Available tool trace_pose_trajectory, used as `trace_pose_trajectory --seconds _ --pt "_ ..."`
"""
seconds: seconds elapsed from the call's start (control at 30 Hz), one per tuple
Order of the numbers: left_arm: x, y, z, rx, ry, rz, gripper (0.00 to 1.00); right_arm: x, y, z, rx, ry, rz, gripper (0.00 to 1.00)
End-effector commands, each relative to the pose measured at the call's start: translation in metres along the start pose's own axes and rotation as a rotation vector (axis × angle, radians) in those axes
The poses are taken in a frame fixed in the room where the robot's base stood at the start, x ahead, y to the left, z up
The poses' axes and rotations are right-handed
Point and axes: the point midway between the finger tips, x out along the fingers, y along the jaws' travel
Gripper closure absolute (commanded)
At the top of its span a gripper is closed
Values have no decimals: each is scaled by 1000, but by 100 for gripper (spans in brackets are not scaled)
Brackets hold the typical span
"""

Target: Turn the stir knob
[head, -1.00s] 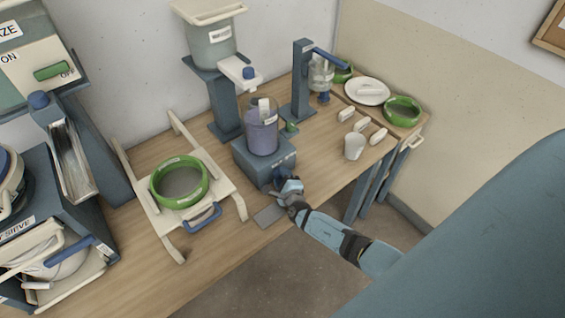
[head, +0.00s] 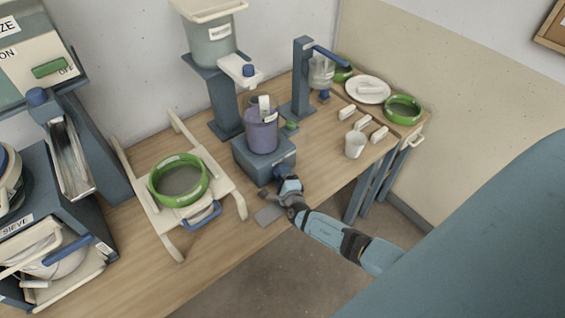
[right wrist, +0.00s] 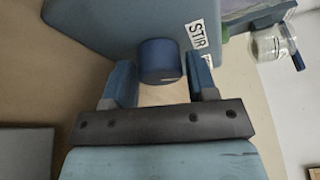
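The stir knob (right wrist: 160,61) is a short dark blue cylinder on the front of a blue-grey box (right wrist: 105,22), beside a "STIR" label (right wrist: 198,34). In the head view the box (head: 250,158) stands on the bench with a purple bucket (head: 262,134) on top, and the knob (head: 281,172) shows at its front. My right gripper (right wrist: 163,85) is open, with its fingertips on either side of the knob's near end and a visible gap at the right finger. Whether the left finger touches is unclear. In the head view it (head: 279,187) is at the box's front. My left gripper is out of view.
A grey plate (head: 269,214) lies by the bench's front edge, under the right gripper. A cream frame with a green ring (head: 180,199) stands left of the box. A white cup (head: 354,146) and small white blocks stand right. A dispenser stand (head: 226,108) rises behind.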

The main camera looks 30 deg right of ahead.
Motion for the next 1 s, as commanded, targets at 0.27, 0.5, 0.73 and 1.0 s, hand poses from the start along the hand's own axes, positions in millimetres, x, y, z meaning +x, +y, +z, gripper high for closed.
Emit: trace_pose_trajectory --seconds 0.27,0.5,0.73,1.0 --pt "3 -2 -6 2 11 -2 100 0 0 0 1 0 0 31" --pt "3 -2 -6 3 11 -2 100 -17 1 -1 1 0 2 31" --pt "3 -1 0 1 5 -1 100 -67 2 -1 1 0 3 31" --pt "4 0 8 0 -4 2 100 -120 1 0 1 0 1 31"
